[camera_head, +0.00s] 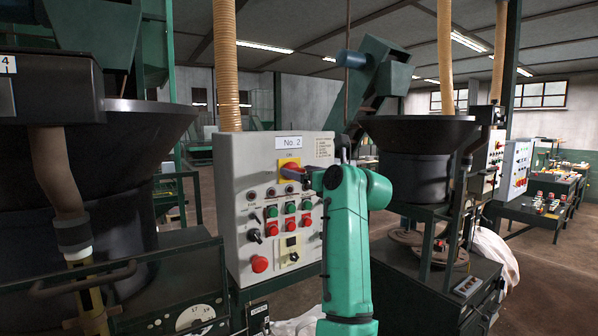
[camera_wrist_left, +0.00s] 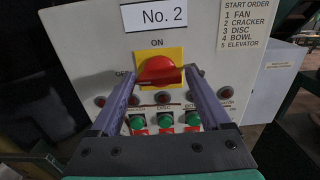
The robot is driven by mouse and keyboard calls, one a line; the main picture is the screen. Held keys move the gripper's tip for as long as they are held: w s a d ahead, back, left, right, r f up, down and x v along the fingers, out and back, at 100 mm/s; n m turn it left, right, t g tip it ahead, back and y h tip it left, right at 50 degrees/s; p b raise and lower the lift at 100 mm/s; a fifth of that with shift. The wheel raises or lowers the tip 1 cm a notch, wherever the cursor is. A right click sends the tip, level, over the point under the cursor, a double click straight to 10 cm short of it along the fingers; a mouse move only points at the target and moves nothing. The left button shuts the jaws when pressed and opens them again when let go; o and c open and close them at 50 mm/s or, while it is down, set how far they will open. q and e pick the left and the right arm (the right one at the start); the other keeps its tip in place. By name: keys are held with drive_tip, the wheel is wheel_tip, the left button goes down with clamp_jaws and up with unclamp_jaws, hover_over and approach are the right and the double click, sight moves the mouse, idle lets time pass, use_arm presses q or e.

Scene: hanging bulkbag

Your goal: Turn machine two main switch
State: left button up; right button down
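The main switch (camera_wrist_left: 158,70) is a red rotary knob on a yellow plate, below the "No. 2" label, with "ON" above it and "OFF" to its left. In the head view the knob (camera_head: 291,169) is at the top of the grey control panel (camera_head: 236,190). My left gripper (camera_wrist_left: 161,72) faces the panel with its fingers apart, one at each side of the knob. Whether the fingertips touch it, I cannot tell. In the head view my left gripper (camera_head: 308,177) is partly hidden by its green arm. My right gripper is not in view.
Green and red push buttons (camera_head: 290,207) and a red mushroom button (camera_head: 259,263) sit below the switch. A hose (camera_head: 226,70) rises from behind the panel. Dark hoppers (camera_head: 100,160) stand left and right (camera_head: 418,150). More control panels (camera_head: 514,165) stand at the right.

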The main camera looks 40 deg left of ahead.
use_arm(q)
drive_tip(key=shift+s, duration=0.1)
drive_tip(key=c, duration=0.8)
drive_tip(key=shift+c, duration=0.2)
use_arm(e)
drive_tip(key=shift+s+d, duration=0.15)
use_arm(q)
drive_tip(key=shift+m, duration=0.7)
drive_tip(key=shift+m+b, duration=0.35)
drive_tip(key=shift+m, duration=0.75)
drive_tip(key=m, duration=0.7)
drive_tip(key=m+b, duration=0.1)
drive_tip(key=m, duration=0.2)
drive_tip(key=shift+w+f+m, duration=0.1)
drive_tip(key=shift+w+m, duration=0.2)
drive_tip(key=shift+m, duration=1.7)
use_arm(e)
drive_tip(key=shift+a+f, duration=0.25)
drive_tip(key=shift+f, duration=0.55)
use_arm(q)
drive_tip(key=shift+m, duration=0.3)
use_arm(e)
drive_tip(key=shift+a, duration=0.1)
